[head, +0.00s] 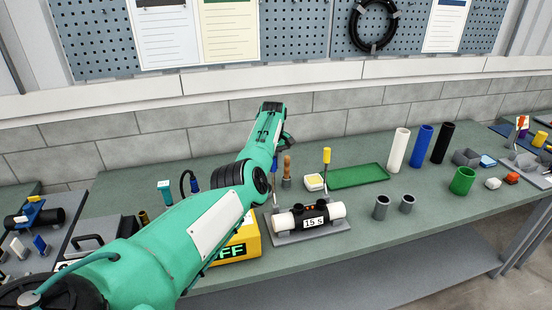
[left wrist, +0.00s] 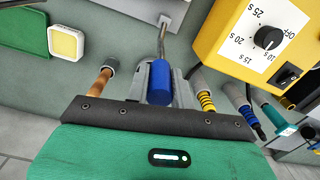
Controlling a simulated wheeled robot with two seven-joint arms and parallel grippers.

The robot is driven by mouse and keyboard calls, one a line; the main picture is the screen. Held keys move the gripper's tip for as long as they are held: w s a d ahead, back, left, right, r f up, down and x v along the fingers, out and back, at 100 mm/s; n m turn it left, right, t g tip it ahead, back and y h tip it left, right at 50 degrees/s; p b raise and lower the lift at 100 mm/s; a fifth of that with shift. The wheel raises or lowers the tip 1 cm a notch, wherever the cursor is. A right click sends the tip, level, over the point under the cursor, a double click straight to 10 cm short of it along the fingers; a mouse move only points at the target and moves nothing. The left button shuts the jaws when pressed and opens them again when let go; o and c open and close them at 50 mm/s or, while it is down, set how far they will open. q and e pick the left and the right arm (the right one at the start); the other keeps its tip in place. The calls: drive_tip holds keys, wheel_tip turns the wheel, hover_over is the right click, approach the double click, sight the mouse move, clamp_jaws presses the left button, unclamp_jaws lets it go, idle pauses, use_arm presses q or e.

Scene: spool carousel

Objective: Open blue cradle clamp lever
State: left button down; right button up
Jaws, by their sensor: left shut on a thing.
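The cradle (head: 285,238) is a grey plate holding a white pipe (head: 337,211) with a black middle sleeve marked "15 s". A yellow-handled lever (head: 327,156) stands upright at its right end. My right gripper is not in view.
A yellow timer box (left wrist: 255,45) with a dial stands close to the lever. A wooden-handled tool (head: 286,167), a yellow sponge-like block (head: 315,182) and a green tray (head: 358,176) are near the cradle. Grey cups (head: 381,207) stand to the right. A wall is behind.

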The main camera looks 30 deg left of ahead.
use_arm(q)
drive_tip(key=shift+a+f, duration=0.1)
drive_tip(key=shift+f, duration=0.05)
drive_tip(key=c, duration=1.2)
unclamp_jaws()
drive_tip(key=shift+w, duration=0.1)
